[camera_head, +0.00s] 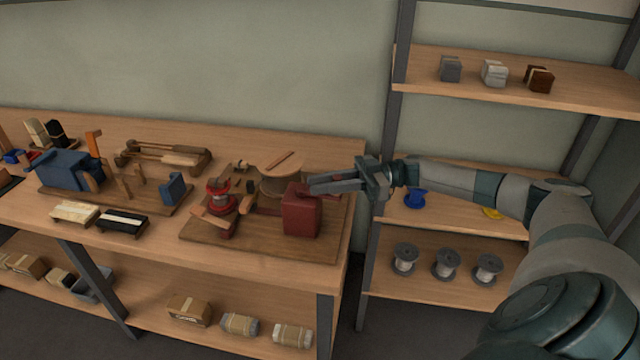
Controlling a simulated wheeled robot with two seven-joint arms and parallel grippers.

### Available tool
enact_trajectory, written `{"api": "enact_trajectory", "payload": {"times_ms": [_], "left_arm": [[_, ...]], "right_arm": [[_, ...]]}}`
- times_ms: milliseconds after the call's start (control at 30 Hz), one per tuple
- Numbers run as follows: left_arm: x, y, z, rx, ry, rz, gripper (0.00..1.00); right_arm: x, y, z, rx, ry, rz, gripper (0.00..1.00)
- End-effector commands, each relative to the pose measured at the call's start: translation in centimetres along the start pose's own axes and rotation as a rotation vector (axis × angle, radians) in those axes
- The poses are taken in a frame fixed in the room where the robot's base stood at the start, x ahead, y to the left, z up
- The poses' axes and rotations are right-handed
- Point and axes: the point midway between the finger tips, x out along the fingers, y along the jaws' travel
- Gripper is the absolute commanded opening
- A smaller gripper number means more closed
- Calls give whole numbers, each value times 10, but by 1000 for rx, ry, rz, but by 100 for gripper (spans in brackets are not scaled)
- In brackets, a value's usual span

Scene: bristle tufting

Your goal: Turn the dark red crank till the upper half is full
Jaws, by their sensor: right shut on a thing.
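A dark red block-shaped housing (301,214) stands at the right of a brown wooden board (255,245) on the bench. My right gripper (313,186) reaches in from the right, its fingers at the upper edge of the housing. It is shut on what seems to be the dark red crank, which the fingers mostly hide. Left of the housing stand a red spool (221,196) and a round wooden disc (278,168) on a drum. How full the upper half is cannot be made out. My left gripper is not in view.
Left on the bench (345,160) are a second board with a blue machine (68,170), two brushes (122,220) and a wooden frame (165,155). Right is a shelf unit (387,255) with grey spools (446,264) and small blocks above. Packages (190,310) lie below the bench.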

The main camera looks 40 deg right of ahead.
Motion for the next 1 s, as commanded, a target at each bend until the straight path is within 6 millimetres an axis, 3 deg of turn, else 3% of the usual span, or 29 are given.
{"api": "enact_trajectory", "payload": {"times_ms": [267, 300, 367, 767, 1000], "left_arm": [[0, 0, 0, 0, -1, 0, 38], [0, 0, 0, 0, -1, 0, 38], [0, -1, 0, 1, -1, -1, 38], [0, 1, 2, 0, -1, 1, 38], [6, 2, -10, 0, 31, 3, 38]], "right_arm": [[-5, -1, 4, 7, -12, 0, 0], [-5, -1, 4, 7, -12, 0, 24], [-4, -1, 4, 6, -11, 0, 38], [-3, 0, 2, 2, -4, 0, 38], [-19, -1, 4, 2, -5, 1, 38]]}}
